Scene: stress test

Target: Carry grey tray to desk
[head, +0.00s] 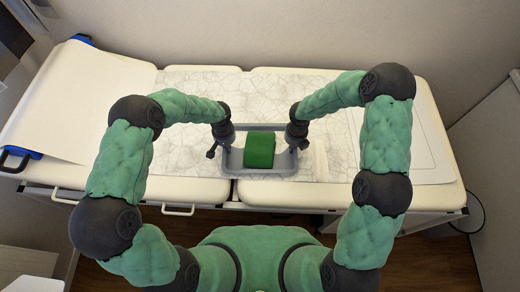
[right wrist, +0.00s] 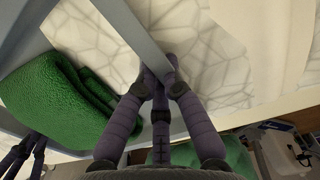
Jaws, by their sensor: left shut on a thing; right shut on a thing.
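The grey tray (head: 235,163) is over the padded bench, near its front edge; I cannot tell whether it rests there or hangs just above. A folded green cloth (head: 260,150) lies in it. My left gripper (head: 214,148) is shut at the tray's left end. My right gripper (head: 299,142) is shut at its right end. In the right wrist view, my right gripper's fingers (right wrist: 160,82) close around a grey bar of the tray (right wrist: 128,32), with the green cloth (right wrist: 50,105) beside it. The left fingers' exact hold is too small to see. No clear desk shows.
The white bench (head: 400,195) has a patterned paper cover (head: 185,150) and a raised left part (head: 85,95) with blue corners. Paper sheets (head: 405,150) lie at its right. A wall stands behind, a grey panel (head: 500,150) at right. Wooden floor shows in front.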

